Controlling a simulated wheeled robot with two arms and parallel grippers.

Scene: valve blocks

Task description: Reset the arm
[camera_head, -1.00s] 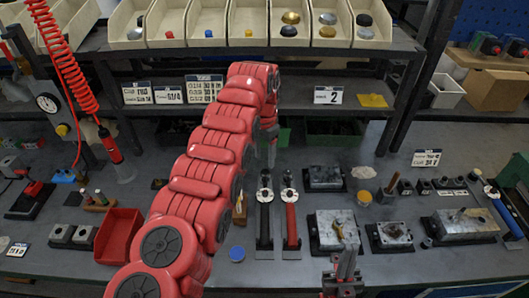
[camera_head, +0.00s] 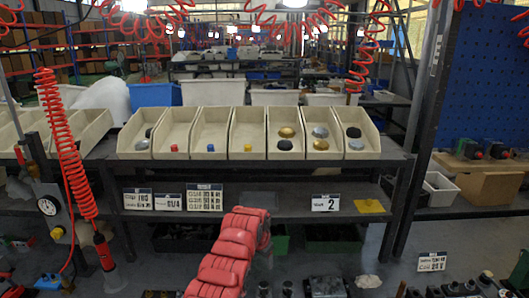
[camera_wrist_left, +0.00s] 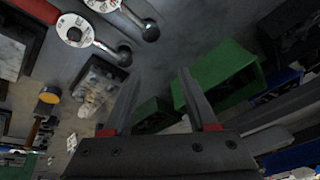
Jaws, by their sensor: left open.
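My left arm (camera_head: 233,250), red and segmented, rises from the bottom of the head view, left of centre, with its elbow in front of the lower shelf. Its gripper is mostly hidden behind the arm there. In the left wrist view my left gripper (camera_wrist_left: 160,80) is open, with two dark straight fingers apart and nothing between them. The fingers hang over the grey bench, beside a green bin (camera_wrist_left: 222,78) and a block with pale pieces (camera_wrist_left: 100,85). My right gripper is in neither current view.
A shelf (camera_head: 300,165) carries a row of cream bins (camera_head: 210,130) with coloured caps and knobs. A yellow pad (camera_head: 369,206) lies on the lower shelf. Torque-type tools with round dials (camera_wrist_left: 75,30) lie near the left fingers. A red coiled hose (camera_head: 65,150) hangs at left.

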